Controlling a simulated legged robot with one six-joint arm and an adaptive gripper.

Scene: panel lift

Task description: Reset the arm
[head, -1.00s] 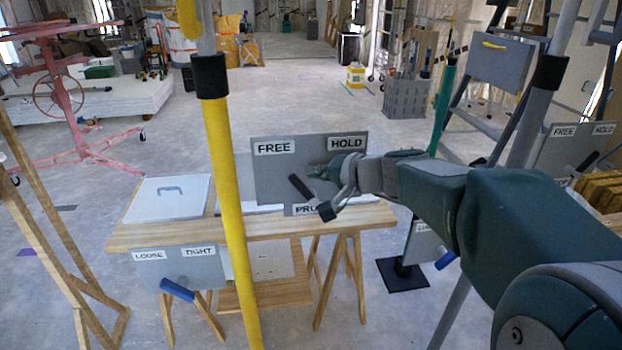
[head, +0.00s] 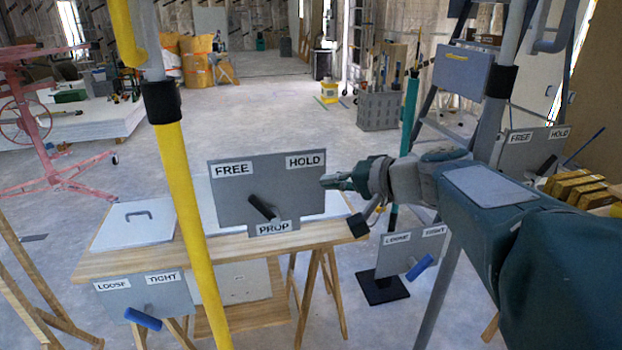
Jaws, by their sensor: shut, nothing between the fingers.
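My arm reaches in from the right. My gripper (head: 330,182) is shut and empty, its tip just right of the grey FREE/HOLD panel (head: 232,205). I cannot tell whether it touches the panel's edge. The panel's black lever (head: 264,208) tilts up to the left, above the PROP label, and stands apart from my gripper. The yellow pole (head: 190,225) with a black collar stands left of the panel. A LOOSE/TIGHT plate (head: 180,292) with a blue handle (head: 143,318) is at lower left.
A wooden table (head: 150,257) on trestles holds a white panel (head: 133,226). A second LOOSE/TIGHT plate (head: 398,258) stands on a black base at right. Another FREE/HOLD panel (head: 522,150) is further right. A pink wheeled stand (head: 45,125) is at left. The floor behind is open.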

